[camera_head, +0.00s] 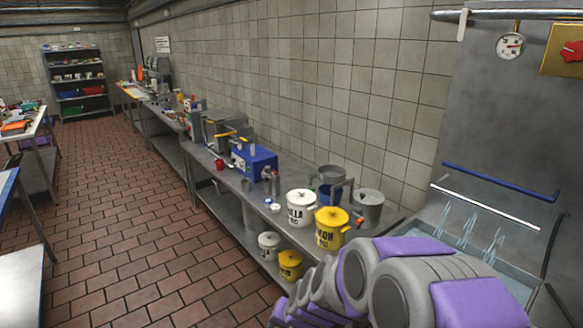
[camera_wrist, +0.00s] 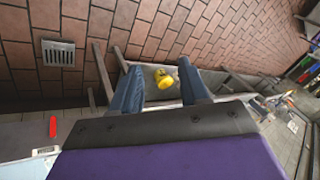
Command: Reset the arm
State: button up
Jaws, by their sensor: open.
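My gripper (camera_wrist: 160,68) shows in the wrist view with its two blue-grey fingers spread wide apart. Nothing is held between them. Beyond the gap, a yellow pot (camera_wrist: 185,77) stands well away, below or past the fingers. In the head view my purple and grey arm fills the lower right, and its gripper end cannot be made out there.
A long metal counter (camera_head: 225,180) runs along the tiled wall. A white pot (camera_head: 300,210) and a yellow pot (camera_head: 331,229) stand on it near my arm. A blue machine (camera_head: 253,161) stands farther back. The tiled floor (camera_head: 130,215) at left is clear.

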jog(key=s+d+r+n+g+h, duration=0.1)
jog(key=s+d, duration=0.4)
jog(key=s, duration=0.5)
jog(key=s+d+r+n+g+h, duration=0.1)
jog(key=s+d+r+g, duration=0.2)
jog(key=s, duration=0.8)
jog(key=s+d+r+n+g+h, duration=0.1)
jog(key=s+d+r+g, duration=0.1)
jog(key=s+d+r, duration=0.4)
jog(key=s+d, duration=0.2)
jog(key=s, duration=0.3)
jog(key=shift+r+h, duration=0.3)
jog(key=shift+r, duration=0.1)
